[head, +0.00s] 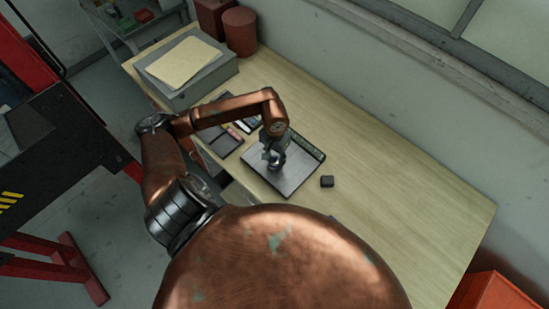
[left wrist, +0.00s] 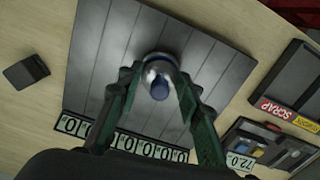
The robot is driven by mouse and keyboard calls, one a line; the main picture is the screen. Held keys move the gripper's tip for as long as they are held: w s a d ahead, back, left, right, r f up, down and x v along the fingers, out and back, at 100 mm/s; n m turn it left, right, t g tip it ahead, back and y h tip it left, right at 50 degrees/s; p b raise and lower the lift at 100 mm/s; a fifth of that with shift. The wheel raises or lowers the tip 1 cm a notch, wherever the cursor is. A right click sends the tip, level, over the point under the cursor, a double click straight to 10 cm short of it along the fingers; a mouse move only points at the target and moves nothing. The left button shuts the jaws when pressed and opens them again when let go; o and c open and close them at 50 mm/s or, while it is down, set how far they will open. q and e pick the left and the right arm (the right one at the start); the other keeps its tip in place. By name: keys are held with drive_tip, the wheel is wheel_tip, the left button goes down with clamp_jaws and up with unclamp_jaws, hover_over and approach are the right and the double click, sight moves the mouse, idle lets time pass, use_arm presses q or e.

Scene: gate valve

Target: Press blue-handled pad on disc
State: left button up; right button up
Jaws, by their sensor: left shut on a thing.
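My left gripper (head: 274,158) is over the grey board (head: 294,176) on the bench. In the left wrist view its two green fingers (left wrist: 159,82) are closed on the blue-handled pad (left wrist: 160,89), whose blue knob shows between them. A shiny silver rounded part (left wrist: 158,66) shows around and beyond the knob. I cannot tell whether it belongs to the pad or is the disc, nor whether pad and disc touch. The board also shows in the left wrist view (left wrist: 95,50), with lines across it and a row of number plates along one edge. My right gripper is not in view.
A small black block (head: 327,181) lies right of the board. A dark tray (head: 226,143) with a red SCRAP label (left wrist: 276,108) lies to the left. A grey box (head: 215,76) and a red canister (head: 239,34) stand at the back. The bench's right side is clear.

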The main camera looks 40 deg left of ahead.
use_arm(q)
drive_tip(key=shift+s+f, duration=0.1)
drive_tip(key=shift+f, duration=0.05)
idle(0.5)
drive_tip(key=shift+b, duration=0.3)
idle(0.3)
idle(0.4)
drive_tip(key=shift+r, duration=0.6)
drive_tip(key=shift+r+p, duration=0.55)
drive_tip(key=shift+r, duration=2.45)
